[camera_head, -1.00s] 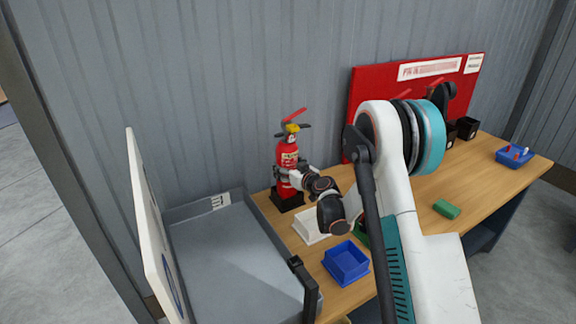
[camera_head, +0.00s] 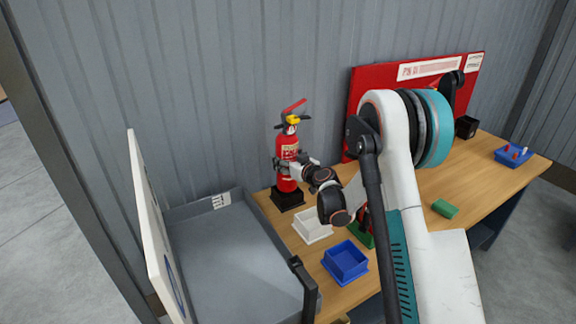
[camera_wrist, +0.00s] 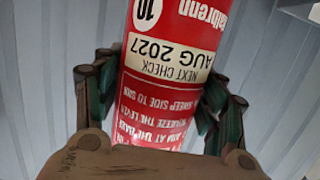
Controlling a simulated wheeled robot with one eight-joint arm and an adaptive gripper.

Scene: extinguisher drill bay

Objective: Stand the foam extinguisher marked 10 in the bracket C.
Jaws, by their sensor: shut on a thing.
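The red foam extinguisher (camera_head: 287,158) has a yellow collar and a black valve with a red lever. It is upright, over a black bracket (camera_head: 288,200) at the left end of the bench. Its foot is at about the bracket's rim; I cannot tell whether it is clear of it. My gripper (camera_head: 286,168) is shut around the extinguisher's body from the right. In the wrist view its label shows the number 10 and "AUG 2027" upside down (camera_wrist: 172,60), between both fingers. No bracket letter is legible, so I cannot tell which is C.
A white tray (camera_head: 313,226) and a blue tray (camera_head: 346,262) lie close in front. A grey open bin (camera_head: 235,262) with a white raised panel is left. A red board (camera_head: 360,90), black box (camera_head: 466,127), green block (camera_head: 445,208) and far blue tray (camera_head: 514,156) are right.

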